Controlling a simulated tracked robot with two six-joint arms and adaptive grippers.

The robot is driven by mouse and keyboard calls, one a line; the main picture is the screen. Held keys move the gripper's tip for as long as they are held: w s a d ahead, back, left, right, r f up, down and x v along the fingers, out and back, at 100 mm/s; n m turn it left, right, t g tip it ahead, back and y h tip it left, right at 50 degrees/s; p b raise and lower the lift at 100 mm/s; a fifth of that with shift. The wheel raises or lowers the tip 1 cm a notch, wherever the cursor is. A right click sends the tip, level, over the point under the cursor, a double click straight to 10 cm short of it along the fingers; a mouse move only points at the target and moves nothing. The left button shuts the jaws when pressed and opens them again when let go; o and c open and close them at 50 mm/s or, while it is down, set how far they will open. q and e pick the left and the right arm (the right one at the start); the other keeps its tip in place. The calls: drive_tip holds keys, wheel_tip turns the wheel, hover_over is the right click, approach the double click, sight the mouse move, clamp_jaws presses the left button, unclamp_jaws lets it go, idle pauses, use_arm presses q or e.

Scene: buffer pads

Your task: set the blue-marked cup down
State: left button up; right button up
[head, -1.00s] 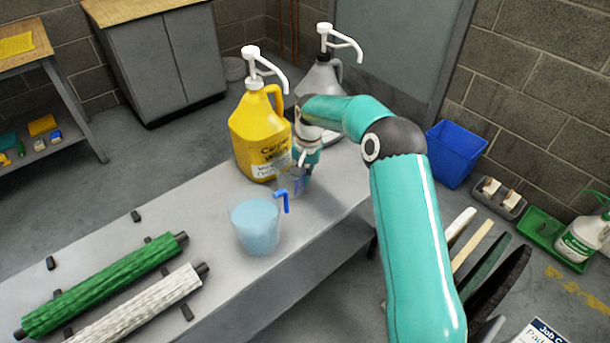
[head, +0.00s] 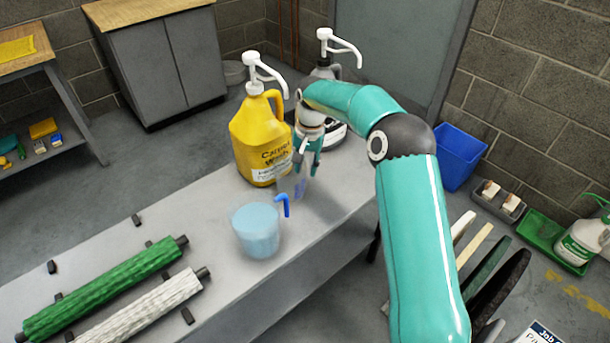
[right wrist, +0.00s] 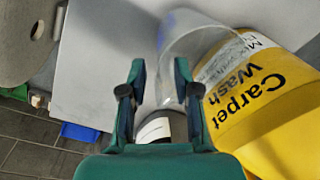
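A small clear cup (head: 291,186) is at the bench top beside the yellow jug, at the fingers of my right gripper (head: 307,168). A faint blue patch shows on or through it. In the right wrist view the clear cup (right wrist: 190,38) lies beyond the fingertips, partly behind the right-hand finger, against the jug's label. The fingers of the right gripper (right wrist: 157,82) stand apart there; whether they press on the cup is unclear. Whether its base touches the bench is also unclear. My left gripper is not in view.
A pitcher (head: 257,232) with pale blue contents and a blue handle stands in front of the cup on the bench (head: 215,205). Green (head: 105,288) and white (head: 146,310) rollers lie left.

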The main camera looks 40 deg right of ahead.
wheel_tip(320, 180, up, 6)
drive_tip(key=shift+s+r+p, duration=0.15)
drive_tip(key=shift+p, duration=0.2)
drive_tip(key=shift+d, duration=0.1)
